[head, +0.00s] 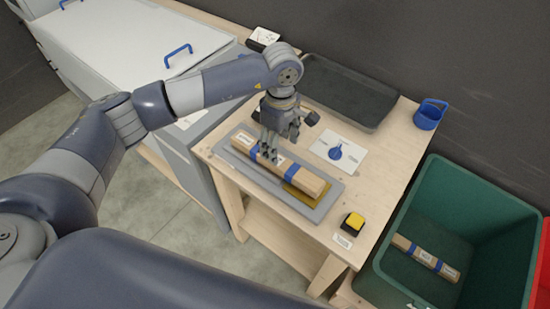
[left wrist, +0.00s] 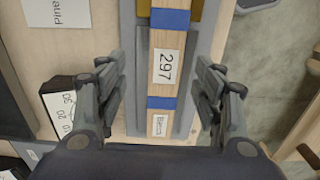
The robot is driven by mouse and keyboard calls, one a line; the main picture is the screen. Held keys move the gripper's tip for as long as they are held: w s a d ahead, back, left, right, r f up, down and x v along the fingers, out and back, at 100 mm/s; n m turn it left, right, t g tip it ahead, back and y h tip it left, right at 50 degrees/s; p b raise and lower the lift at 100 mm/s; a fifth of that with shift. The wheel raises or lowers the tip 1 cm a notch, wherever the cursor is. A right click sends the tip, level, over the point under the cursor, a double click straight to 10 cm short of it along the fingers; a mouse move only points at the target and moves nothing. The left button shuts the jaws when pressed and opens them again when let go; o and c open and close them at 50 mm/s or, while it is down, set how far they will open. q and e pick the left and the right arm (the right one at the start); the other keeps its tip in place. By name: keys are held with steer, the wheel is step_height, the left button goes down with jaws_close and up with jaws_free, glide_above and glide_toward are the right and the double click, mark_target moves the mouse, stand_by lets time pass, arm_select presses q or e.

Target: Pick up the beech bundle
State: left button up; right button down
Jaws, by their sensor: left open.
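The beech bundle (head: 303,178) is a long pale wood bundle with blue bands. It lies along a grey tray (head: 322,208) on the wooden table, above a mustard-coloured patch. In the left wrist view the bundle (left wrist: 165,66) shows a label reading 297 and a smaller label that seems to read Beech. My left gripper (head: 269,153) is at the bundle's far-left half, pointing down. In the left wrist view its open fingers (left wrist: 160,78) stand on either side of the bundle, with gaps to it. Contact is not visible. My right gripper is not in view.
A black-and-yellow button (head: 353,222) is near the front corner. A dark tray (head: 350,92) and blue cup (head: 429,114) are behind. A green crate (head: 487,194) at right holds another bundle (head: 427,258).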

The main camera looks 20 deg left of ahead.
arm_select(q)
steer(key=shift+f, duration=0.6)
steer(key=f+p, duration=0.2)
steer(key=f, duration=0.1)
steer(key=a+f+p, duration=0.1)
steer(key=shift+s+f, duration=0.15)
steer(key=shift+s, duration=0.1)
steer(key=shift+f, duration=0.4)
steer(key=c, duration=1.4)
jaws_close()
steer(key=shift+w+r, duration=0.1)
